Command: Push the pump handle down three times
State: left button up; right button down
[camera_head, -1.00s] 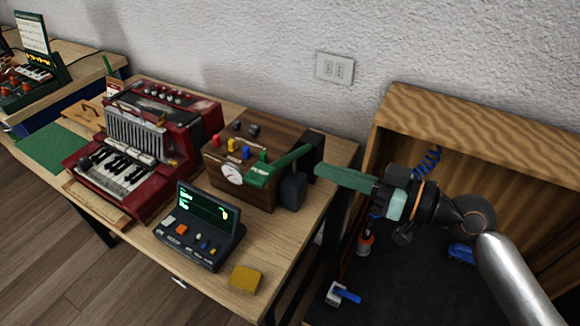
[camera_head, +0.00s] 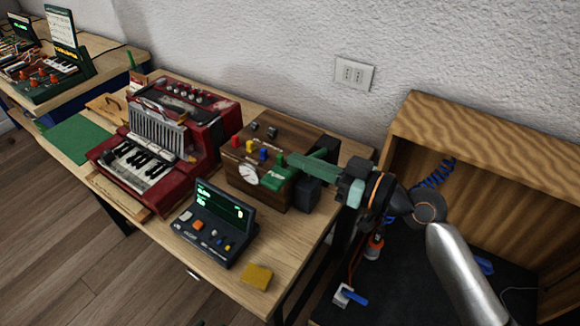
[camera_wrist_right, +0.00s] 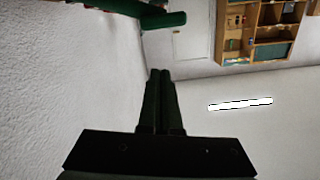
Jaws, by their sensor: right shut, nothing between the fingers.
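The green pump handle (camera_head: 279,179) is on the front right of a wooden pump box (camera_head: 240,180) with a round white gauge. Its arm slopes up to the right and is partly hidden behind my gripper. My right gripper (camera_head: 294,159) comes in from the right, shut and empty, its green fingers crossing in front of the handle in the head view. In the right wrist view the green handle (camera_wrist_right: 163,19) lies across the top, with a visible gap from the shut fingertips (camera_wrist_right: 160,72). I cannot see contact. My left gripper is not in view.
A red accordion (camera_head: 165,145) stands left of the box. A dark console with a lit screen (camera_head: 217,222) and a yellow block (camera_head: 257,276) lie in front. A wooden cabinet (camera_head: 480,135) stands at right.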

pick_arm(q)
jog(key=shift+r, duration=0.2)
pick_arm(e)
jog(key=shift+w+a+f, duration=0.1)
jog(key=shift+a+f, duration=0.3)
jog(key=shift+f, duration=0.25)
jog(key=shift+w+a+f, duration=0.1)
jog(key=shift+a+f, duration=0.35)
jog(key=shift+f, duration=0.25)
jog(key=shift+w+a+f, duration=0.1)
jog(key=shift+a+f, duration=0.3)
jog(key=shift+f, duration=0.25)
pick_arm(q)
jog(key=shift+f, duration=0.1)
pick_arm(e)
jog(key=shift+f, duration=0.1)
